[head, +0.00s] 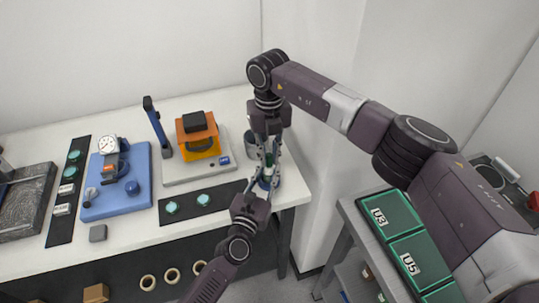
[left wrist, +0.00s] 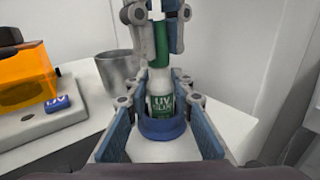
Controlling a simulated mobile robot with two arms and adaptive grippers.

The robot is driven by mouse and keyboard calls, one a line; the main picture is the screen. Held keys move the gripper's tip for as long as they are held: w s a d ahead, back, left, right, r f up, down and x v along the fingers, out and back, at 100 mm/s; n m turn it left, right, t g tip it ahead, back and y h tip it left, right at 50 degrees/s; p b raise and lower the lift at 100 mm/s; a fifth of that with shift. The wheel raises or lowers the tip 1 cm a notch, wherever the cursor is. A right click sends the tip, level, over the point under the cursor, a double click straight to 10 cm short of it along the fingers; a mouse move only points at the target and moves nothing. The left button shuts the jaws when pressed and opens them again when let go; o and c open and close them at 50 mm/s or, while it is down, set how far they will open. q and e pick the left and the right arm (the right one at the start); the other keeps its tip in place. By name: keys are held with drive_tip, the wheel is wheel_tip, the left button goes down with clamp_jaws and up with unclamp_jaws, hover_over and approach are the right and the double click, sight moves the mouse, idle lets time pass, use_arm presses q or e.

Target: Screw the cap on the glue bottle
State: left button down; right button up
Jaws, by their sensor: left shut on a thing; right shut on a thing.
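The glue bottle (left wrist: 160,104), with a green and white "UV GLUE" label, stands upright in a round blue holder (left wrist: 161,130) near the table's right end. My left gripper (head: 266,182) is shut on the bottle, its blue-padded fingers on either side in the left wrist view. The green cap (left wrist: 161,45) is directly above the bottle's white shoulder, roughly in line with it. My right gripper (head: 269,150) points down from above and is shut on the cap. I cannot tell whether the cap is seated on the neck. In the head view the fingers largely hide the bottle.
A grey metal cup (left wrist: 118,72) stands just behind and left of the bottle. An orange-windowed device (head: 199,143) on a pale base is further left, with a blue dial-gauge stand (head: 117,190) beyond. The table's right edge is close. Green U3 and U5 trays (head: 391,214) lie at right.

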drive_tip(key=m, duration=0.6)
drive_tip(key=shift+a+m, duration=0.1)
drive_tip(key=shift+m, duration=0.3)
drive_tip(key=m, duration=0.6)
drive_tip(key=shift+w+a+m, duration=0.1)
drive_tip(key=shift+m, duration=0.3)
drive_tip(key=m, duration=0.6)
drive_tip(key=shift+w+m, duration=0.1)
drive_tip(key=shift+m, duration=0.3)
drive_tip(key=m, duration=0.7)
drive_tip(key=shift+w+m, duration=0.1)
drive_tip(key=shift+m, duration=0.2)
drive_tip(key=o, duration=0.7)
